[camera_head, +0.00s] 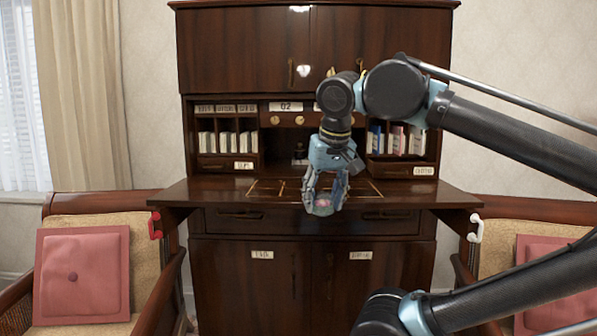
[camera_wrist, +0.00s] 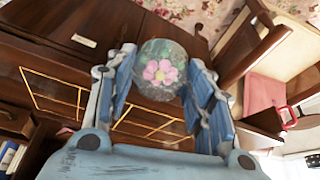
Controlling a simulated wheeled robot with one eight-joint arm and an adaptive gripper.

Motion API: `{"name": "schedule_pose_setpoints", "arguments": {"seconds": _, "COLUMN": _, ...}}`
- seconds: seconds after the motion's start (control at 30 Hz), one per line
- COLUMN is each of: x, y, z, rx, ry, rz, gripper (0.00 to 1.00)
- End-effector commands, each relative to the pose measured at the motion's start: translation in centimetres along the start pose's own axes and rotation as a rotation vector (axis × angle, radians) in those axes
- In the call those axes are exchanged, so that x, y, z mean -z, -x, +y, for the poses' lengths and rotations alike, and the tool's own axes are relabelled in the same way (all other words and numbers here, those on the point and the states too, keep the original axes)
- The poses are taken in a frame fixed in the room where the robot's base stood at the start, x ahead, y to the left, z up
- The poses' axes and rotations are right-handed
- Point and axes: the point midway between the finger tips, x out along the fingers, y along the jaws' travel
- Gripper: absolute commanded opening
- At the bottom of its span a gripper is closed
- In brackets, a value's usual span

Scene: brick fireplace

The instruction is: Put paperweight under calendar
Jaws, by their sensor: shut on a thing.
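The paperweight (camera_wrist: 160,70) is a clear round glass piece with a pink flower and green inside. My gripper (camera_wrist: 158,82) is shut on it, with a blue finger on either side. In the head view my gripper (camera_head: 325,200) points down and holds the paperweight (camera_head: 322,207) in front of the desk's front edge. Whether it touches the desk I cannot tell, but it looks held in the air. I cannot make out a calendar for certain in either view.
The dark wooden secretary desk (camera_head: 205,195) has gold-outlined areas on its top. Books (camera_head: 398,140) stand in its cubbies. Armchairs with pink cushions (camera_head: 82,272) flank it, and a red handle-like hook (camera_head: 155,226) is at the left and a white one (camera_head: 475,228) at the right.

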Motion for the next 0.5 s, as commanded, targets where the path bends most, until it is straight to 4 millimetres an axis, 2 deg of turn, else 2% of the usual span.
{"name": "schedule_pose_setpoints", "arguments": {"seconds": 0.5, "x": 4.6, "y": -1.8, "z": 0.0, "rx": -0.002, "ry": -0.006, "rz": 0.0, "gripper": 0.15}}
